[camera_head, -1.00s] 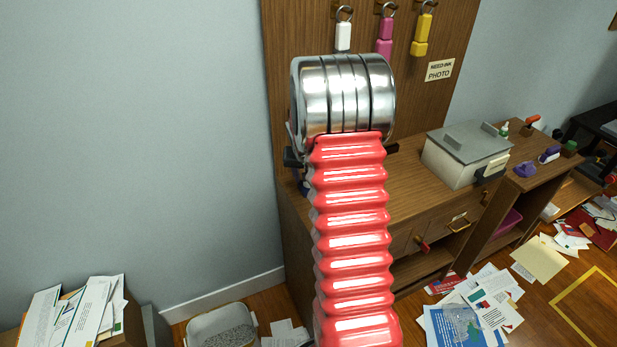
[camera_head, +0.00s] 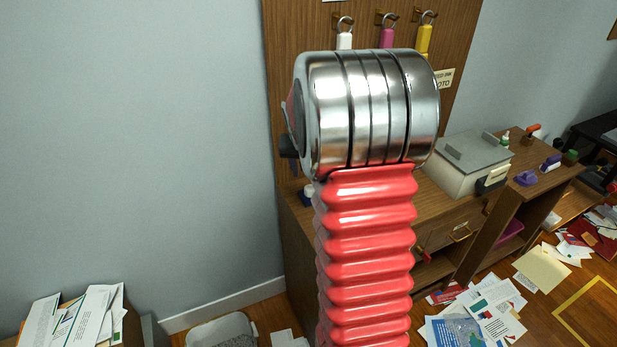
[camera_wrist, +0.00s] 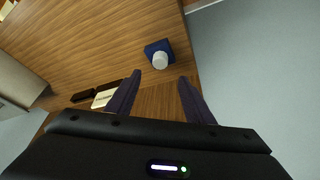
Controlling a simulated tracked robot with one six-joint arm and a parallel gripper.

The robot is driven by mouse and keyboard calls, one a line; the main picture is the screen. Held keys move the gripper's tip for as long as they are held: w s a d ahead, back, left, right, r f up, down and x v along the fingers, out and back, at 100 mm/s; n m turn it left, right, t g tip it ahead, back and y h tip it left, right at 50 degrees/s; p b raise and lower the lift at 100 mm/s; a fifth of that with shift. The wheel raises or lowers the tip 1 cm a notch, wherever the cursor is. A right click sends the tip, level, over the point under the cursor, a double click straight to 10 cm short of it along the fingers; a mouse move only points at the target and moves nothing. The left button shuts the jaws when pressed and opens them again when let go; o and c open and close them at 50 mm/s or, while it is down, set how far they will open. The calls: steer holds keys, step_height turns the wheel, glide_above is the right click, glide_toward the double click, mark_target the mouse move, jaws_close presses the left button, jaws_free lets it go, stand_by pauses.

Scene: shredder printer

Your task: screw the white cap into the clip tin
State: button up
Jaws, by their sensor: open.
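In the wrist view a white round cap (camera_wrist: 160,60) shows at a small blue tin (camera_wrist: 152,48) on the wooden desk top. The cap overlaps the tin's lower right part; I cannot tell whether it is screwed in or only rests there. My gripper (camera_wrist: 159,78) is open, its two dark fingers apart on the near side of the cap, with nothing visible between them. In the head view my arm hides most of the gripper and the desk below it. A small blue thing (camera_head: 308,195) shows at the desk's left edge, partly hidden by my arm.
A small cream sign and dark strip (camera_wrist: 104,98) lie left of the fingers. A grey box (camera_head: 468,165) stands farther right on the desk. White, magenta and yellow tags (camera_head: 387,38) hang on the back board. Papers (camera_head: 480,310) litter the floor.

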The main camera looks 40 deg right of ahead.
steer(key=shift+v, duration=1.55)
steer(key=s+a+r+n+t+y, duration=0.1)
steer(key=s+a+r+n, duration=0.2)
steer(key=s+a, duration=0.4)
steer(key=s+a+r+n+y, duration=0.1)
steer(key=s+a+r+n, duration=0.2)
steer(key=s+a, duration=0.4)
steer(key=s+a+r+n+t+y, duration=0.1)
steer(key=s+a+r+n, duration=0.2)
steer(key=a, duration=1.6)
steer(key=s, duration=0.4)
steer(key=shift+n+t, duration=0.3)
steer(key=shift+a, duration=0.15)
steer(key=shift+c, duration=0.5)
